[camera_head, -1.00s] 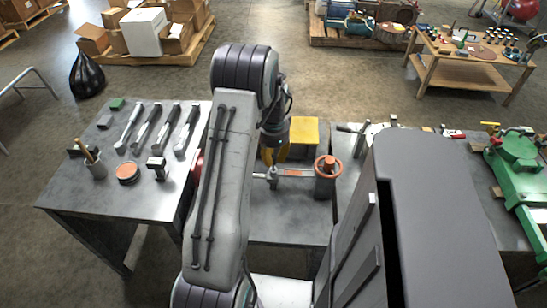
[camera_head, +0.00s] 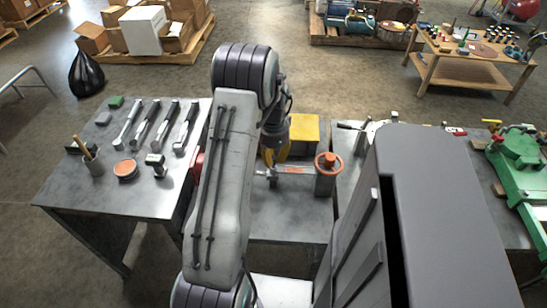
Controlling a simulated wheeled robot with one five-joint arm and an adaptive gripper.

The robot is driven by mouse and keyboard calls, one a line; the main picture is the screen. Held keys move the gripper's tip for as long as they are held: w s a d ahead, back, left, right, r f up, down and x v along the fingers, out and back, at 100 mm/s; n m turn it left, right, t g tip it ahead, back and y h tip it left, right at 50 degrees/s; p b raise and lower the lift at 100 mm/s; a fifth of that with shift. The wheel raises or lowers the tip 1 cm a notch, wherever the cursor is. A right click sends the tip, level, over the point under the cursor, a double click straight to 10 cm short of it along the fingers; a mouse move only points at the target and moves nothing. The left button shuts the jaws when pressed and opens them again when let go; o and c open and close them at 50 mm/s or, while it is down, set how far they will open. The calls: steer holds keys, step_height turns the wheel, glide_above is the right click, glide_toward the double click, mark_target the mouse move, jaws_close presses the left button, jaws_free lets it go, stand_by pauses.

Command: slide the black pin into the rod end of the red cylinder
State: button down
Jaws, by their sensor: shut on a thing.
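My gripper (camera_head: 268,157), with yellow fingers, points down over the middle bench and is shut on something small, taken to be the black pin. The pin itself is too small and hidden to make out. Just below the fingertips is a grey metal rod end (camera_head: 272,175), on a rod lying level across the bench. I cannot tell whether the pin touches the rod end or is in it. A bit of red (camera_head: 198,163), likely the red cylinder, shows left of my arm, which hides most of it.
An orange-topped grey post (camera_head: 326,174) stands right of the rod end. A yellow block (camera_head: 304,130) sits behind. A green machine (camera_head: 518,160) is at right. The front of the middle bench is clear.

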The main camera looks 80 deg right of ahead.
mark_target(274, 158)
steer(key=shift+f+b, duration=0.7)
steer(key=shift+f, duration=0.3)
steer(key=c, duration=1.2)
jaws_free()
steer(key=shift+o, duration=0.2)
step_height(274, 158, up, 12)
steer(key=shift+r, duration=0.1)
